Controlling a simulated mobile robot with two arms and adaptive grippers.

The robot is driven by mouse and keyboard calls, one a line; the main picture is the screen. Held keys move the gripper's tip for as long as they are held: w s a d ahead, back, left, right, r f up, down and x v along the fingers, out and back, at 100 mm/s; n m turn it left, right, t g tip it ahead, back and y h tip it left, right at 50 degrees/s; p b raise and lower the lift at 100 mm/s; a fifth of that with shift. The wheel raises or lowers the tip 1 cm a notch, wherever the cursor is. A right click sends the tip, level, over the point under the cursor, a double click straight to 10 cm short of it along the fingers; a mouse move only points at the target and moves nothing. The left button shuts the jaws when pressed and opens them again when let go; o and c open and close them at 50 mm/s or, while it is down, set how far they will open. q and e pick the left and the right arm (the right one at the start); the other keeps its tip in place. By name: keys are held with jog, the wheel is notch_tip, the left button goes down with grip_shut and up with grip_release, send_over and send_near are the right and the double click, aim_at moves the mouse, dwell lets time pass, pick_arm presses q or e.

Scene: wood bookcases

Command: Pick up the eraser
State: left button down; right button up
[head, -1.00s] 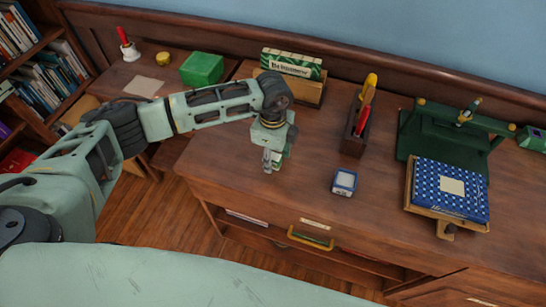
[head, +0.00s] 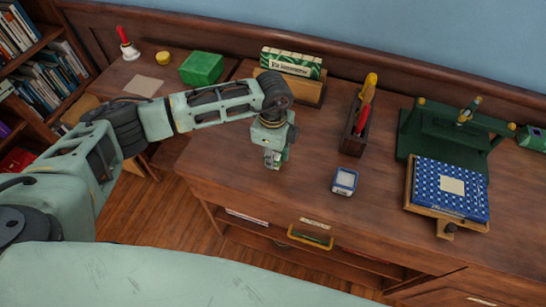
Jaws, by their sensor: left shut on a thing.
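My left gripper (head: 272,164) points down at the desk top, left of the middle of the desk. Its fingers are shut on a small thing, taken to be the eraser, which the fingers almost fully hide. I cannot make out its shape or colour, or whether it still touches the desk. My right gripper does not show.
A small blue and white block (head: 345,181) lies to the right on the desk (head: 300,210). Behind stand a card holder (head: 290,88) and a pen box (head: 354,141). Farther right are a blue book (head: 450,188) and a green stand (head: 430,135).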

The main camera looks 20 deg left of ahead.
pick_arm(q)
jog(key=shift+r, duration=0.1)
jog(key=r, duration=0.1)
jog(key=r+b, duration=0.1)
jog(key=r, duration=0.2)
jog(key=shift+w+d+b, duration=0.1)
jog(key=shift+d+b, duration=0.15)
jog(key=shift+b, duration=0.1)
jog(key=w+d+r+b, duration=0.3)
jog(key=d+r, duration=0.3)
jog(key=d, duration=0.4)
jog(key=shift+d+r, duration=0.35)
jog(key=shift+r, duration=0.05)
jog(key=c, duration=2)
grip_release()
jog(key=shift+c, duration=0.2)
jog(key=c, duration=0.5)
jog(key=shift+o, duration=0.2)
